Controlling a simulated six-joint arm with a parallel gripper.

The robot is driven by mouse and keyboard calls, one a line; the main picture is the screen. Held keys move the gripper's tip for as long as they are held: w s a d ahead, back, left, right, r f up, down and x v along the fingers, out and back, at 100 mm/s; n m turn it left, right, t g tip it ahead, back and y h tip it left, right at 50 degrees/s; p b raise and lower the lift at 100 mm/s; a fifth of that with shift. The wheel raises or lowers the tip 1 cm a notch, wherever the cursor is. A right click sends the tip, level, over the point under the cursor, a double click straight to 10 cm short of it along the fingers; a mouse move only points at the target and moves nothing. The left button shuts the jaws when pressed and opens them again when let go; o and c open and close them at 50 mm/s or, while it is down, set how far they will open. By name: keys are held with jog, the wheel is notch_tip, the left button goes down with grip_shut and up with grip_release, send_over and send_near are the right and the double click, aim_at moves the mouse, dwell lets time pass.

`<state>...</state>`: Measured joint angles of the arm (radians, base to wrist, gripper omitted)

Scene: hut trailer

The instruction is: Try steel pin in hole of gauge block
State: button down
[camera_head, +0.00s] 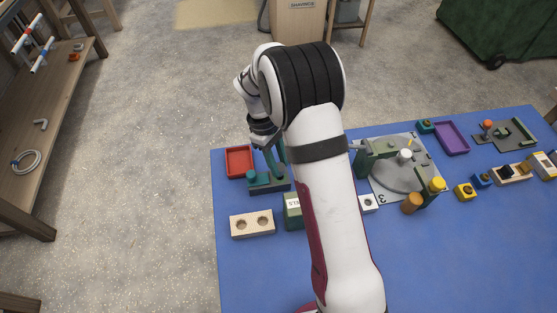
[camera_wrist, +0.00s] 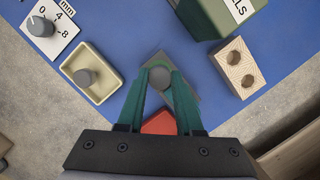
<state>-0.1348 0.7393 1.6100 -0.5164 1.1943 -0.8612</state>
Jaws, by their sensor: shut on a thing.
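My gripper (camera_head: 270,158) has teal fingers and is at the left part of the blue table, over a dark grey block, which I take to be the gauge block (camera_head: 270,187). In the wrist view the fingertips (camera_wrist: 161,78) close on a round grey thing seen end-on, which looks like the steel pin (camera_wrist: 162,75). Part of the grey block (camera_wrist: 186,96) shows beneath and beside the fingers. The pin's lower end and the block's hole are hidden, so I cannot tell whether the pin is above the hole or in it.
A red tray (camera_head: 238,161) lies close behind the block. A wooden two-hole block (camera_head: 252,223) and a green labelled box (camera_head: 293,211) stand in front. A grey turntable fixture (camera_head: 392,178) is right of my arm.

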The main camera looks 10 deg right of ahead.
jog(key=shift+f, duration=0.8)
jog(key=shift+c, duration=2.4)
grip_release()
jog(key=v, duration=1.6)
